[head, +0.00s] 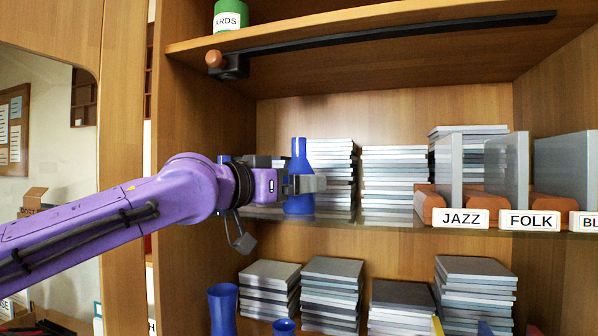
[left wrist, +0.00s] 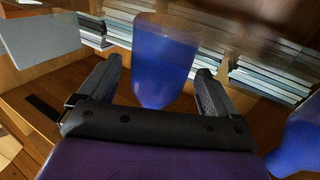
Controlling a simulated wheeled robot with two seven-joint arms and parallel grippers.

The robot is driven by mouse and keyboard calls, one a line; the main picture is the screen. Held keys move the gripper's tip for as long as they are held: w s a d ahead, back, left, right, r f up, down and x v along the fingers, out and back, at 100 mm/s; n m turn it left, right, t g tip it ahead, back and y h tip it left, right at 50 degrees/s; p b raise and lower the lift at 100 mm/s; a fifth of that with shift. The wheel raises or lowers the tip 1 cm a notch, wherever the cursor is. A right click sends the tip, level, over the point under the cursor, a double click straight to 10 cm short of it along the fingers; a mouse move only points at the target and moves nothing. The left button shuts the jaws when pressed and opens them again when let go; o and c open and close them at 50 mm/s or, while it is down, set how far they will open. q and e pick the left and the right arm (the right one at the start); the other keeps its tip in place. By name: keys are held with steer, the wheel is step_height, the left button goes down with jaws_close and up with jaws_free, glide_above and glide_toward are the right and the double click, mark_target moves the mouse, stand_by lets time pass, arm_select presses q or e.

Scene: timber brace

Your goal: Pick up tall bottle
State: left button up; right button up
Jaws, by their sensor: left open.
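The tall blue bottle (head: 299,154) stands upright on the middle shelf, in front of stacked thin cases. My left gripper (head: 304,184) reaches in from the left at the height of the bottle's body, with a finger showing across it. In the left wrist view the blue bottle (left wrist: 164,58) is between the two spread fingers of my left gripper (left wrist: 159,68). A gap shows on either side of the bottle, so the fingers do not appear closed on it. My right gripper is not in view.
Stacks of cases (head: 400,180) stand behind and right of the bottle, with dividers labelled JAZZ (head: 461,219) and FOLK (head: 529,220). A dark rail (head: 400,37) runs under the upper shelf. Another blue vessel (head: 222,308) is on the lower level.

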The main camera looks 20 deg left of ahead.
arm_select(q)
steer(key=shift+d, duration=0.1)
steer(key=c, duration=1.3)
